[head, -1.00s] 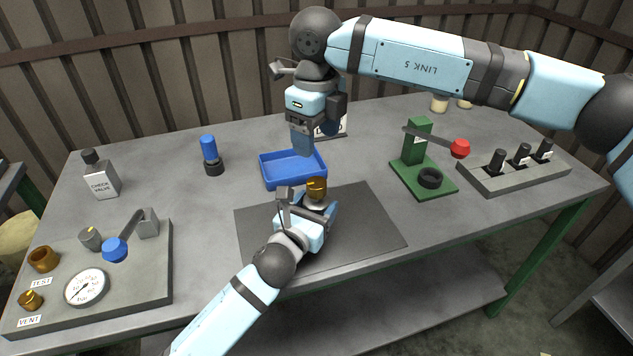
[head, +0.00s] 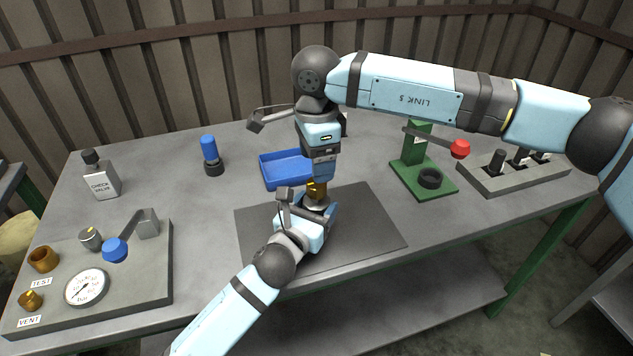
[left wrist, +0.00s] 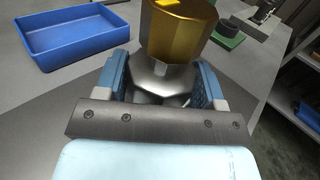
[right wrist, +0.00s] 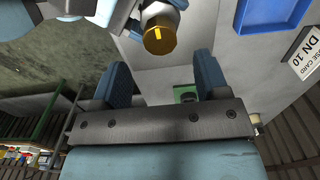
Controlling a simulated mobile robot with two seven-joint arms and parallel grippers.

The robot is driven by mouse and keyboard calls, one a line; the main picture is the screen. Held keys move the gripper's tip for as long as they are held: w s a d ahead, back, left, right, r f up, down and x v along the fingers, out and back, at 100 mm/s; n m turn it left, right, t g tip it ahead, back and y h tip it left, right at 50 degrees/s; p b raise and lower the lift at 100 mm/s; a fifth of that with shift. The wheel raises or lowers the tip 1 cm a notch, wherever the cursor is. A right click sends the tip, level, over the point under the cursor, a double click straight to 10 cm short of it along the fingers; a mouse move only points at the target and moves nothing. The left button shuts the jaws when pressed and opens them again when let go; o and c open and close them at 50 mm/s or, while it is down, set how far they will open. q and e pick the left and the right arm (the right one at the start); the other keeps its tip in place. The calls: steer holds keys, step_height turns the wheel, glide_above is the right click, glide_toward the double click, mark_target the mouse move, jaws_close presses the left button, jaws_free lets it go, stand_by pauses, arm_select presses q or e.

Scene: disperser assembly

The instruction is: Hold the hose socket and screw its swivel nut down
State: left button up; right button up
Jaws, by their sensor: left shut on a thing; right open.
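My left gripper (head: 314,212) is shut on the hose socket, low over the dark mat (head: 365,228). In the left wrist view the socket's silver hex body (left wrist: 160,82) sits between the pads. The brass swivel nut (left wrist: 182,30) is on top of it, with a bright yellow mark. In the head view the nut (head: 313,189) is partly covered by my right gripper (head: 321,180), which points down just above it. In the right wrist view the right fingers (right wrist: 160,75) are open and empty. The nut (right wrist: 159,36) shows beyond their tips; I cannot tell whether they touch.
A blue tray (head: 266,183) lies just behind the grippers. A green stand (head: 415,147) with a red-knobbed lever is to the right, near a block of black fittings (head: 495,182). A gauge panel (head: 150,290) is at the left. The mat's right side is clear.

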mark_target(317, 188)
step_height(317, 188, down, 6)
steer(key=shift+f, duration=0.1)
steer(key=shift+c, duration=0.5)
steer(key=c, duration=0.8)
